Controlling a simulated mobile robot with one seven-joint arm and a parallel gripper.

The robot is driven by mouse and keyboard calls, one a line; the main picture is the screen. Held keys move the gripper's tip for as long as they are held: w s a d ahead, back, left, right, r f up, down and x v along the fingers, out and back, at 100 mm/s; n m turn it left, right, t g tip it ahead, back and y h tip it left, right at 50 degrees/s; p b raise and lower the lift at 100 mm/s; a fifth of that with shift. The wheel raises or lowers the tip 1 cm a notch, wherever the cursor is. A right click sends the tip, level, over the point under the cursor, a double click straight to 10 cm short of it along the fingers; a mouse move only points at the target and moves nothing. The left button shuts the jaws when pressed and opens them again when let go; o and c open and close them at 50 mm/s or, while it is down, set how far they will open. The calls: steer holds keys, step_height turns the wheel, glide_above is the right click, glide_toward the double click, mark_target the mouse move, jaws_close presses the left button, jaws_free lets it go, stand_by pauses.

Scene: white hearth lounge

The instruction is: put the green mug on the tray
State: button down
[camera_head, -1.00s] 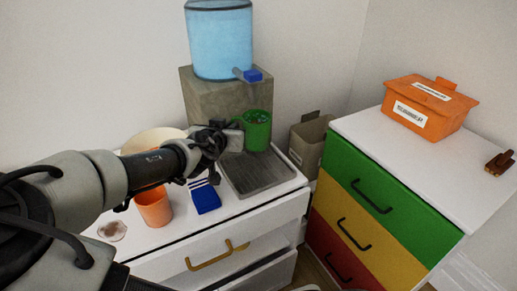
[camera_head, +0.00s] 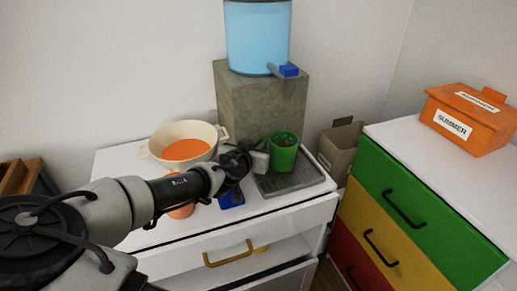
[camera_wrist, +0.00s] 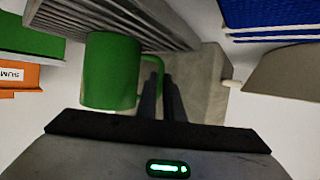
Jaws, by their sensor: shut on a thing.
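The green mug (camera_head: 283,157) is upright over the back part of the grey ribbed tray (camera_head: 298,181), in front of the water dispenser. Something dark shows inside the mug. My gripper (camera_head: 262,159) is at the mug's left side. In the wrist view, my gripper (camera_wrist: 160,92) is shut on the handle of the green mug (camera_wrist: 108,72). The ribbed tray (camera_wrist: 120,17) shows behind the mug there. I cannot tell whether the mug's base touches the tray.
The dispenser's stone block (camera_head: 245,105) and blue tap (camera_head: 288,71) stand close behind the mug. A cream pot (camera_head: 205,133), an orange cup (camera_head: 180,210) and a blue striped item (camera_head: 232,199) are to the left. An open drawer (camera_head: 245,263) is below.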

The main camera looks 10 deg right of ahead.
steer(key=c, duration=1.9)
jaws_free()
steer(key=shift+r, duration=0.1)
steer(key=p+v, duration=0.3)
steer(key=v, duration=0.9)
